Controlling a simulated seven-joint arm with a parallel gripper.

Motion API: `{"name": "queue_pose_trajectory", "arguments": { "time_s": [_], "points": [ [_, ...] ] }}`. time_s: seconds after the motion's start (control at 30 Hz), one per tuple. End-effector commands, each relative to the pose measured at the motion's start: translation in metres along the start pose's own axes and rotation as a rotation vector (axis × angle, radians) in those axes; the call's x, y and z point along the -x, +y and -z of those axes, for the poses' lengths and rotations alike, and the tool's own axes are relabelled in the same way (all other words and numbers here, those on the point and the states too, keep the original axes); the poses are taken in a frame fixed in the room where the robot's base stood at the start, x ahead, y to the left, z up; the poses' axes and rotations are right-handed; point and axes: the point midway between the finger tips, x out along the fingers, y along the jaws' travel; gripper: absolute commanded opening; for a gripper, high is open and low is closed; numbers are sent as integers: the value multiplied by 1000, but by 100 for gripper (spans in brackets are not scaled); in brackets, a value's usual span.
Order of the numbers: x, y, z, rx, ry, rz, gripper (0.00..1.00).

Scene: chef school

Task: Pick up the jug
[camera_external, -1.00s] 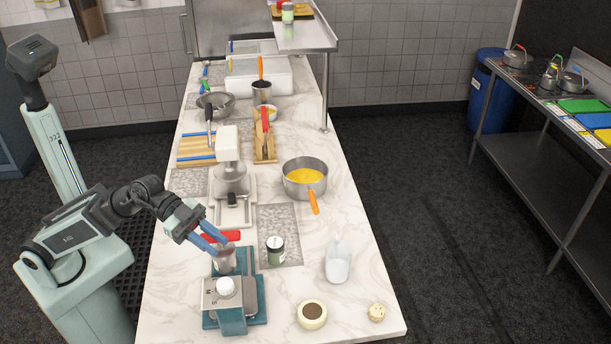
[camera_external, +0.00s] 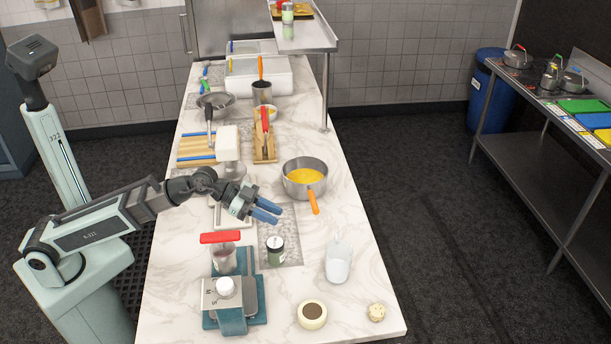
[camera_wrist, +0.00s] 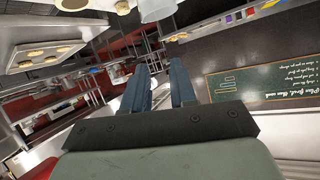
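A pale, see-through jug (camera_external: 338,265) stands upright on the right side of the marble counter, toward the front. My gripper (camera_external: 274,213) is in the air over the middle of the counter, up and to the left of the jug and apart from it. Its blue fingers point right. In the wrist view my gripper (camera_wrist: 158,88) shows two fingers spread with a gap between them, holding nothing. I cannot make out the jug for sure in the wrist view.
A steel pot with yellow contents (camera_external: 305,178) stands beyond my gripper, its orange handle toward me. A dark jar (camera_external: 275,251) stands between gripper and front. A cream bowl (camera_external: 312,314) sits in front of the jug.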

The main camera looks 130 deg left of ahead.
Motion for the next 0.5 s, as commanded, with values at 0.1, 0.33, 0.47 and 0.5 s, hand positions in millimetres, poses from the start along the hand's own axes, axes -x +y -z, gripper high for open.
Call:
{"name": "queue_pose_trajectory", "arguments": {
  "time_s": [0.1, 0.33, 0.47, 0.5],
  "points": [
    [-31, -30, -28, 31, -23, 33, 26],
    [-76, -67, -75, 96, -33, 73, 26],
    [-96, -70, -87, 140, -8, 70, 26],
    [-100, -69, -88, 152, 1, 67, 26]
  ]
}}
